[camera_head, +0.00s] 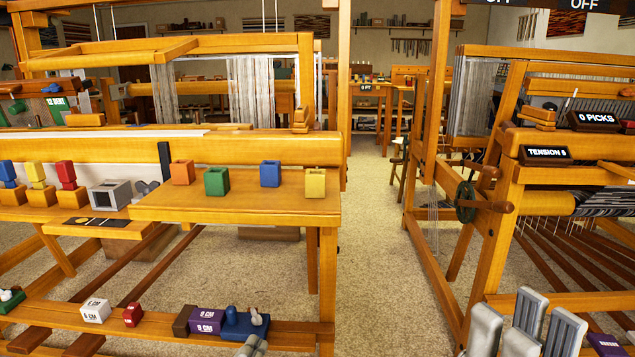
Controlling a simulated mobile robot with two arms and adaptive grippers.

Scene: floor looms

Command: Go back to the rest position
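My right gripper (525,326) is at the bottom right. Its grey fingers stand apart with nothing visible between them, in front of the right loom's lower beam. Of my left gripper (252,346), only small grey tips show at the bottom edge, just below the lower beam of the left loom. The rest of it is out of the picture, so I cannot tell whether it is open. Both grippers appear clear of the table-like bench (240,208) of the left loom.
Labelled blocks (206,321) and a blue item (245,325) sit on the lower beam. The right loom (490,235) has a handwheel (466,201). Bare carpet (375,265) lies between the looms.

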